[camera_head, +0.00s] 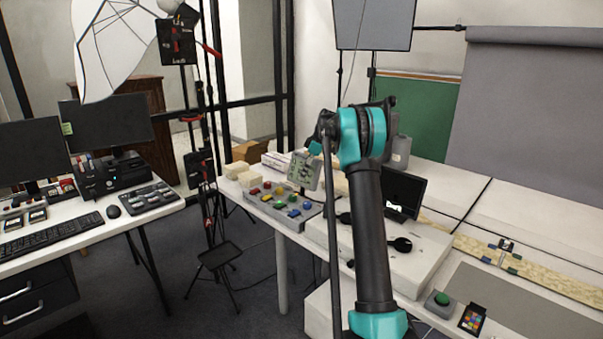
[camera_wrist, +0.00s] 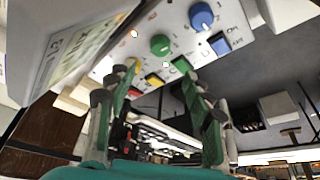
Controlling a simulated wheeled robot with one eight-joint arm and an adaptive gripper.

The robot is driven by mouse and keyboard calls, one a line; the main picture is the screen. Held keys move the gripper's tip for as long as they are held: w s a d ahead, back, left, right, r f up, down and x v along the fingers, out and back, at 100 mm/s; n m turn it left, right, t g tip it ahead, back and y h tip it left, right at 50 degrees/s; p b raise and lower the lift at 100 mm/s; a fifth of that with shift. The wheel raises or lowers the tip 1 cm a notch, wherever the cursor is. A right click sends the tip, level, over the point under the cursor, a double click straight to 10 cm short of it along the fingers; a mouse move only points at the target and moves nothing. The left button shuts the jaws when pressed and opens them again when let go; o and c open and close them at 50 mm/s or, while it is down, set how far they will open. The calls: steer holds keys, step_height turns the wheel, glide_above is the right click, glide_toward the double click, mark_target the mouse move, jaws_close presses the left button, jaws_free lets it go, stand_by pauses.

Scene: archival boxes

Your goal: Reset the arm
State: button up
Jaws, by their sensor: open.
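My arm rises through the middle of the head view, bent at a teal joint at the top. My gripper (camera_wrist: 158,82) shows in the wrist view as two green-and-grey fingers spread apart, with nothing between them. In the head view, I cannot make out the fingers. A light control panel (camera_wrist: 180,38) with blue and green knobs and coloured buttons fills the top of the wrist view, beyond the fingertips and apart from them. The panel also shows in the head view (camera_head: 307,214), on the white table left of my arm.
A grey box with a printed face (camera_head: 303,170) stands behind the panel. A small black screen (camera_head: 403,190) is right of my arm. A green button (camera_head: 440,298) and colour card (camera_head: 472,319) lie at the front. A desk with monitors (camera_head: 105,126) is left.

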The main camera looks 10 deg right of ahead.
steer(key=s+a+m+t+h, duration=0.15)
steer(key=s+m, duration=0.65)
steer(key=s, duration=1.8)
steer(key=s+f+m+h, duration=0.1)
steer(key=s+f+m, duration=0.2)
steer(key=s, duration=1.1)
steer(key=s+f+m+t+h, duration=0.1)
steer(key=s+f+m, duration=0.2)
steer(key=s+f, duration=0.5)
steer(key=s, duration=0.6)
steer(key=shift+d+h, duration=0.3)
steer(key=shift+h, duration=0.05)
